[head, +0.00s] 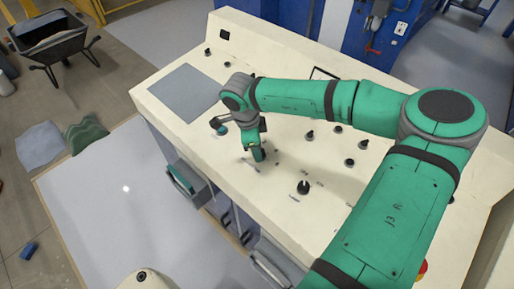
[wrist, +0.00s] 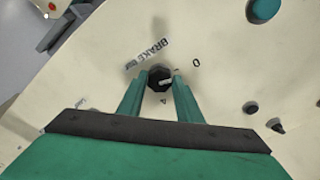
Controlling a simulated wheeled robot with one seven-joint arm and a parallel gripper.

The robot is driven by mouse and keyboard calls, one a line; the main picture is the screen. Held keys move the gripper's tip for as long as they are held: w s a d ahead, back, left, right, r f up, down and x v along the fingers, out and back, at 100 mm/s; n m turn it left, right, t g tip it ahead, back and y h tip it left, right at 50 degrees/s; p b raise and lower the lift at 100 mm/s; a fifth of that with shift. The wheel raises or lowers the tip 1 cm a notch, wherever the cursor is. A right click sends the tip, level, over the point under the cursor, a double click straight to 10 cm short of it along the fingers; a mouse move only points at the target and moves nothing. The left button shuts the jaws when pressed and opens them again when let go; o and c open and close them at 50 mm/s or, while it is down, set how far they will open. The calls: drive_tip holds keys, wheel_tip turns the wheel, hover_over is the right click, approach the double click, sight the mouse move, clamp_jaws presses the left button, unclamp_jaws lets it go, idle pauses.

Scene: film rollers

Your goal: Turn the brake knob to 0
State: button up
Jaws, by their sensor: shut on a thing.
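The brake knob (wrist: 159,77) is a small black knob on the cream panel. In the wrist view it sits between the two green fingers of my gripper (wrist: 161,80), which are shut on it. A "BRAKE" label (wrist: 150,52) is printed beside the knob, and a "0" mark (wrist: 196,62) lies to its upper right. A "4" (wrist: 163,101) shows just below the knob. A small pale mark is on the knob's face, but I cannot tell exactly where it points. In the head view my gripper (head: 257,154) reaches down to the panel and hides the knob.
The cream console (head: 240,65) carries several other black knobs, including a larger one (head: 303,187) near its front edge. A grey flat plate (head: 184,92) is at its left. A red button (head: 422,267) is at the lower right. A wheelbarrow (head: 55,42) stands at the far left.

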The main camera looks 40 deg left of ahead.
drive_tip(key=shift+n, duration=0.3)
drive_tip(key=o, duration=1)
drive_tip(key=shift+o, duration=0.2)
wheel_tip(320, 180, up, 11)
drive_tip(key=s, duration=0.2)
drive_tip(key=shift+a+f, duration=0.2)
drive_tip(key=shift+a, duration=0.2)
